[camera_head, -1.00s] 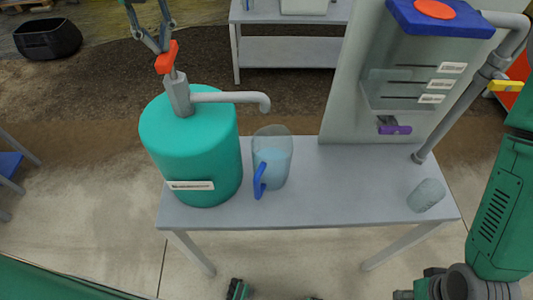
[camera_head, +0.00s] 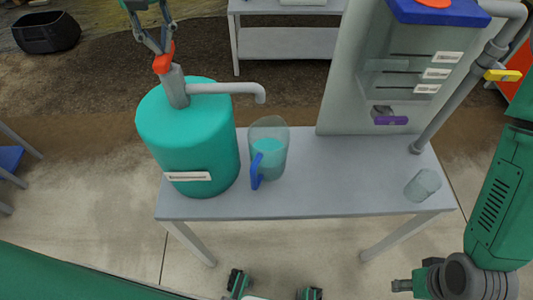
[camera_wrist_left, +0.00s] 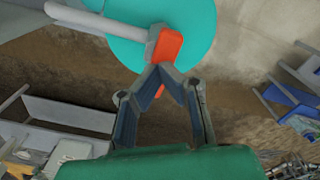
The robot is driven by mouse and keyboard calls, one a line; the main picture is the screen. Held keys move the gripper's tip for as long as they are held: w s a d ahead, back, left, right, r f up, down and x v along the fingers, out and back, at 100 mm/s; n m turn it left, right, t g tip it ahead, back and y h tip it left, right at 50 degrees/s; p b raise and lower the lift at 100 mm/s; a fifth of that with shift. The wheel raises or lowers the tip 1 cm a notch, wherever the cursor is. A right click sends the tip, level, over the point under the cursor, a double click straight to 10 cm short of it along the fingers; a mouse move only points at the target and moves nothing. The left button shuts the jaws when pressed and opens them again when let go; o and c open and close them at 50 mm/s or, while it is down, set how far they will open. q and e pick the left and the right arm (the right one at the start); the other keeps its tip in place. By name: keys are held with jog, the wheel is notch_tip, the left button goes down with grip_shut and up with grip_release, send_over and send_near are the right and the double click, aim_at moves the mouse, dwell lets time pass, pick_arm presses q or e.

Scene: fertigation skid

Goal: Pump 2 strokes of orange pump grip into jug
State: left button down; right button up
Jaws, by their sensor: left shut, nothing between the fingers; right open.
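The orange pump grip (camera_head: 164,62) sits on the grey pump head of a teal drum (camera_head: 190,130). A grey spout (camera_head: 225,88) reaches right and ends above the jug. My left gripper (camera_head: 164,50) is above the grip, shut with nothing between its fingers. In the left wrist view its fingertips (camera_wrist_left: 164,72) meet at the orange grip (camera_wrist_left: 165,50) and appear to touch it. The clear jug (camera_head: 268,135) with a blue handle stands right of the drum and holds teal liquid.
Drum and jug stand on a grey table (camera_head: 330,190). A clear cup (camera_head: 423,184) stands at its right end. Behind rises a panel with a blue-lidded tank, a purple valve (camera_head: 390,119) and a pipe with a yellow handle (camera_head: 503,75). The table's middle is clear.

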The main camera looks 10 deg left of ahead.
pick_arm(q)
jog(key=shift+d+r+p, duration=0.25)
jog(key=shift+r+p, duration=0.2)
jog(key=shift+p, duration=0.05)
jog(key=shift+r, duration=0.2)
jog(key=a+r+p, duration=0.1)
jog(key=p, duration=0.2)
jog(key=shift+r, duration=0.25)
jog(key=r+p, duration=0.2)
jog(key=p, duration=0.1)
jog(key=shift+d+r, duration=0.15)
jog(key=shift+d, duration=0.1)
jog(key=shift+a+r+p, duration=0.1)
jog(key=shift+r+p, duration=0.65)
jog(key=shift+p, duration=0.2)
jog(key=shift+f, duration=0.15)
